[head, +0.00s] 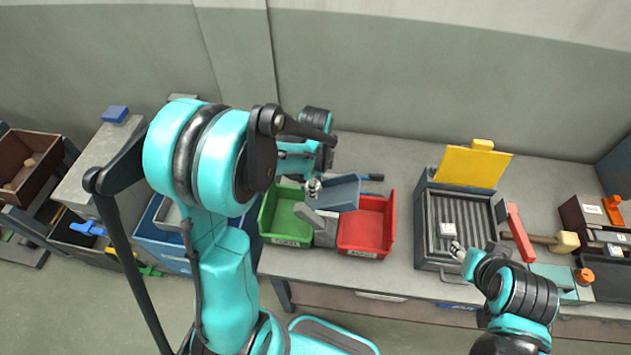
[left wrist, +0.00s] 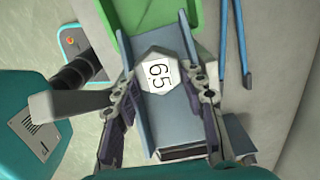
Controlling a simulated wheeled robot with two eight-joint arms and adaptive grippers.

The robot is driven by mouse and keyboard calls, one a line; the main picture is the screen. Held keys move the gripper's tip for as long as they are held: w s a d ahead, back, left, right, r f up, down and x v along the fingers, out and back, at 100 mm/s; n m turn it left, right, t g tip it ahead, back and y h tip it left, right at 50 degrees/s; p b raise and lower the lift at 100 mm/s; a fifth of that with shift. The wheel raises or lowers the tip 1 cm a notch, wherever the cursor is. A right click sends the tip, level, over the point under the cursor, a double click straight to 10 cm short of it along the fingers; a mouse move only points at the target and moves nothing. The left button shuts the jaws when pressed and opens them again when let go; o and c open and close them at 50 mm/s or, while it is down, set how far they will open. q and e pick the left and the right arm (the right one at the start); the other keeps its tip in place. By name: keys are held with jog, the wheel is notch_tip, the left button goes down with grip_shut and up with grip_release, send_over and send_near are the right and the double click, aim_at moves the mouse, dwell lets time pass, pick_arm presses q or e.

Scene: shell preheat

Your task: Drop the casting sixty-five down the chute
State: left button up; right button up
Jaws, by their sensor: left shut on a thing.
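The casting (left wrist: 160,75) is a pale, many-sided piece with the label 65 in the left wrist view. My left gripper (left wrist: 166,92) is shut on it, one finger at each side, over the blue-grey chute (left wrist: 172,127). In the head view the chute (head: 341,194) slopes above the bins, and my left gripper (head: 312,186) is at its left end. Whether the casting touches the chute floor is unclear. My right gripper (head: 457,250) is small in the head view, above the front of a ribbed box; its finger state is unclear.
A green bin (head: 264,219) and a red bin (head: 390,228) stand beside the chute; green also shows past the chute's end (left wrist: 196,14). The ribbed box (head: 430,226) has a raised yellow lid (head: 470,166) and a pale piece (head: 448,229) on its ribs. Blue-handled tongs (head: 371,177) lie behind.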

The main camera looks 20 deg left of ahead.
pick_arm(q)
notch_tip(320, 180, down, 2)
jog(key=shift+s+f+b, duration=0.1)
jog(key=shift+f+b, duration=0.1)
jog(key=shift+b, duration=0.3)
pick_arm(e)
jog(key=shift+f, duration=0.85)
pick_arm(q)
jog(key=o, duration=1.2)
jog(key=shift+o, duration=0.2)
jog(key=shift+r, duration=0.1)
notch_tip(320, 180, up, 12)
pick_arm(e)
jog(key=shift+s, duration=0.1)
